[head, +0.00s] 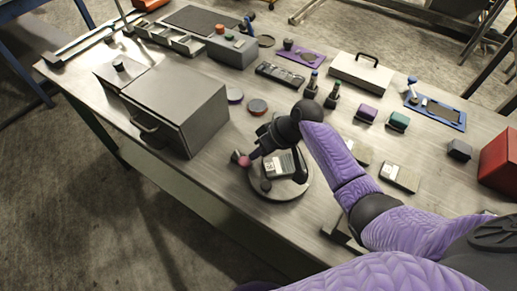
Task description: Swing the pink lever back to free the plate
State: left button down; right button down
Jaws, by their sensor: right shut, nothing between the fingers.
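The pink lever's knob (245,161) shows as a small pink ball at the left of a round grey base (291,190). A dark and light block with a small label (279,166) stands on this base. I cannot tell which part is the plate. My right gripper (247,156) comes in over the base from the right, dark and small, with its tip close to the pink knob. It is shut and empty. I cannot tell whether it touches the knob. My right arm and gripper hide part of the base and the lever's shaft. My left gripper is not in view.
A large grey box with a handle (178,105) stands left of the base. A white case (361,74), a purple board (301,54), a blue board (436,112) and a red box (500,163) stand farther off. Bare tabletop (215,178) lies left of the knob.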

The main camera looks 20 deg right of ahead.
aim_at(241, 163)
jog(key=shift+s+a+r+m+p, duration=0.1)
jog(key=shift+a+m+p, duration=0.05)
jog(key=shift+m+p, duration=0.2)
jog(key=shift+s+a+r+m+t+p, duration=0.15)
jog(key=shift+m+t+p, duration=0.3)
jog(key=shift+p, duration=0.5)
jog(key=a+m+t+h+p, duration=0.1)
jog(key=m+p, duration=0.1)
jog(key=p, duration=0.1)
jog(key=s+a+m+t+h+p, duration=0.1)
jog(key=m+p, duration=0.1)
jog(key=p, duration=0.1)
jog(key=shift+a+r+m+p, duration=0.1)
jog(key=shift+a+m+p, duration=0.05)
jog(key=shift+m+p, duration=0.15)
jog(key=shift+s+a+m+h+p, duration=0.15)
jog(key=shift+a+m+h+p, duration=0.3)
jog(key=shift+m+h+p, duration=0.35)
jog(key=shift+a+f+m+t, duration=0.2)
jog(key=shift+a+m+t, duration=0.2)
jog(key=shift+m, duration=0.3)
jog(key=shift+a+f+p, duration=0.1)
jog(key=shift+a+p, duration=0.25)
jog(key=shift+p, duration=0.05)
jog(key=shift+a, duration=0.3)
